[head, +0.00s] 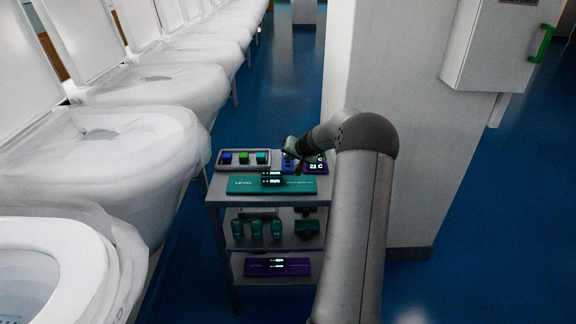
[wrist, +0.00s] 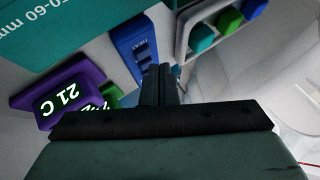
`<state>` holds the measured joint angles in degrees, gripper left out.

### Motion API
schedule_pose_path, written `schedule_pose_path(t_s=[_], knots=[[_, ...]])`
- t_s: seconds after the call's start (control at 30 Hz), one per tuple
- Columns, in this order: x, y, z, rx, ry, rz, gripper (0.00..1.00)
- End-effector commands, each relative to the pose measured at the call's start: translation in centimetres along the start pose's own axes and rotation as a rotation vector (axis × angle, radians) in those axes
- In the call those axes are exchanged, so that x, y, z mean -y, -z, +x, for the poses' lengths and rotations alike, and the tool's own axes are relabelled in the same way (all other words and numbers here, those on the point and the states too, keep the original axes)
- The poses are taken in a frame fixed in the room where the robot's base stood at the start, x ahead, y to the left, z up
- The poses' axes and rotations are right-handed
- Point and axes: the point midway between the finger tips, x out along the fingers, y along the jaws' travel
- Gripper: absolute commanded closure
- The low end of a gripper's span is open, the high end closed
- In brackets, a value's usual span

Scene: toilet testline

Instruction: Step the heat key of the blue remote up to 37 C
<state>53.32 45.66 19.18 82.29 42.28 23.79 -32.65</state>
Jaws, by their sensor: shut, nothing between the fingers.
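The blue remote (wrist: 128,42) lies on the trolley top in the wrist view, with a HEAT label and dark blue keys along it. In the head view only a bit of the blue remote (head: 287,168) shows beside my arm. My gripper (wrist: 160,70) is shut and empty, its fingertips over the near end of the remote by the keys. I cannot tell whether they touch a key. A purple-framed display (wrist: 40,101) reads 21 C; it also shows in the head view (head: 316,172). A second readout beside it is partly hidden by my gripper.
A grey tray (head: 219,167) with blue, green and teal blocks stands left of the remote. A teal level (head: 245,185) lies along the trolley's front. Lower shelves hold teal cylinders (head: 256,230) and a purple level (head: 262,272). A white pillar stands right; wrapped toilets line the left.

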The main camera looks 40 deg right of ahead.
Motion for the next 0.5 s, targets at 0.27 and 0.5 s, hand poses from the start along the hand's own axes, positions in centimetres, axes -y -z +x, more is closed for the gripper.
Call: schedule_pose_path(t_s=[0.27,0.5], knots=[[-0.4,-0.39,0.54,0.0,0.0,0.0,1.0],[-0.46,-0.44,0.62,0.0,0.0,-0.001,1.0]])
